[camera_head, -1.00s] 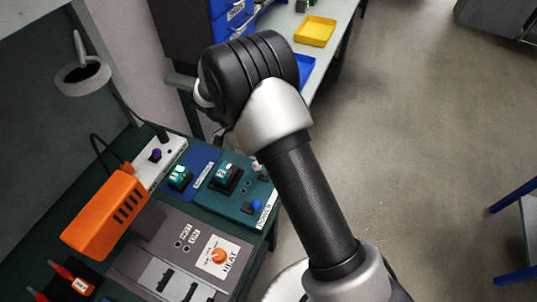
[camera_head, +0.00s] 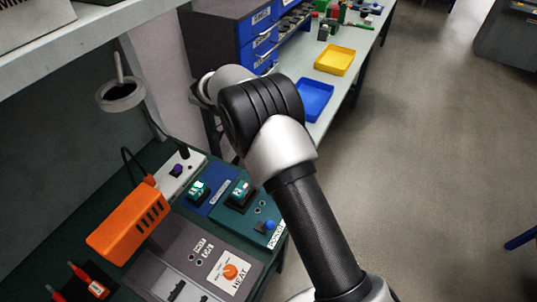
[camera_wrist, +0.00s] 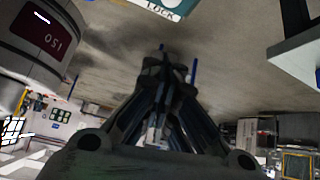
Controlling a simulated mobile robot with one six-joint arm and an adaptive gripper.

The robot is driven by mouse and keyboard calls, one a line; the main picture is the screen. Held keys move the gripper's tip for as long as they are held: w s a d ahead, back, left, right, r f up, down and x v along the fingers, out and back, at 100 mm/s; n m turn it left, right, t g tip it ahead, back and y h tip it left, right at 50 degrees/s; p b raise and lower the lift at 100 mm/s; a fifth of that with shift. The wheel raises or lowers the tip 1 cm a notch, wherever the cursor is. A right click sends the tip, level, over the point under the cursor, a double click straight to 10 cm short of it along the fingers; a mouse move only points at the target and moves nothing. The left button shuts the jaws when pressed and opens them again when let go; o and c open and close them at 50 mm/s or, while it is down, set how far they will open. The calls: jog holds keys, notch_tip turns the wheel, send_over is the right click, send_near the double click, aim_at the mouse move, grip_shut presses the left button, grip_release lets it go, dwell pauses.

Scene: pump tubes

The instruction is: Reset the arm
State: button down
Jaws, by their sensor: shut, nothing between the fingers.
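My gripper (camera_wrist: 160,75) shows in the wrist view, dark, with its fingers drawn together and nothing between them. Open floor and room lie beyond it. In the head view my arm reaches up from the lower right and bends at a black and silver joint. The gripper itself is hidden there. The arm stands to the right of the green bench panel (camera_head: 240,218).
An orange box (camera_head: 128,222), a heat control plate (camera_head: 232,270) and switches sit on the bench at left. Blue (camera_head: 313,100) and yellow (camera_head: 335,60) trays lie on the far bench beside blue drawers (camera_head: 262,38).

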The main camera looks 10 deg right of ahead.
jog(key=shift+r, duration=0.1)
dwell(0.4)
jog(key=s+d+r+n+t+y, duration=0.25)
jog(key=s+r+n, duration=0.3)
jog(key=r, duration=0.35)
jog(key=s+d+r+n+t+y, duration=0.1)
jog(key=s+d+r+n+y, duration=0.15)
jog(key=s+r+n, duration=0.5)
jog(key=s+d+r+n+t+y, duration=0.1)
jog(key=s+d+n+t+y, duration=0.1)
jog(key=s+n+t, duration=0.3)
jog(key=s+n, duration=0.4)
jog(key=s, duration=0.6)
jog(key=shift+s+r+n, duration=0.25)
jog(key=shift+r+n, duration=0.05)
jog(key=shift+n, duration=0.1)
